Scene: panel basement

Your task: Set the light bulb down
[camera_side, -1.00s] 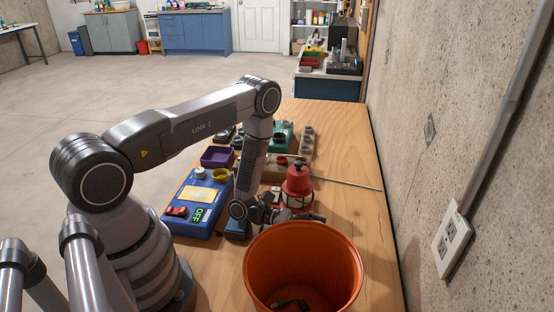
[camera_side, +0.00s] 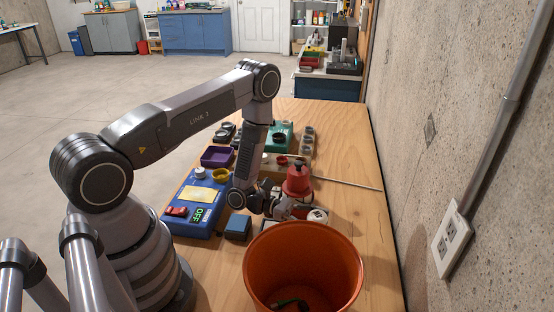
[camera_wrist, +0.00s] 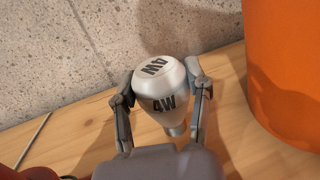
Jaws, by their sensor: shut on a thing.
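The light bulb (camera_wrist: 163,92) is white and silvery with "4W" printed on its top and side. In the wrist view it sits between the two fingers of my gripper (camera_wrist: 162,98), which is shut on it. Its narrow metal base points down towards the wooden table. In the side view the bulb (camera_side: 317,216) shows as a small white shape at the end of my gripper (camera_side: 303,212), just behind the orange bucket. I cannot tell whether its base touches the table.
The orange bucket (camera_side: 258,262) stands close in front of the bulb. A red lantern-like thing (camera_side: 298,180) stands just behind my gripper. A blue panel box (camera_side: 184,219) reading OFF and a purple tray (camera_side: 217,157) lie to the left. Bare table (camera_side: 352,200) lies to the right, beside the concrete wall.

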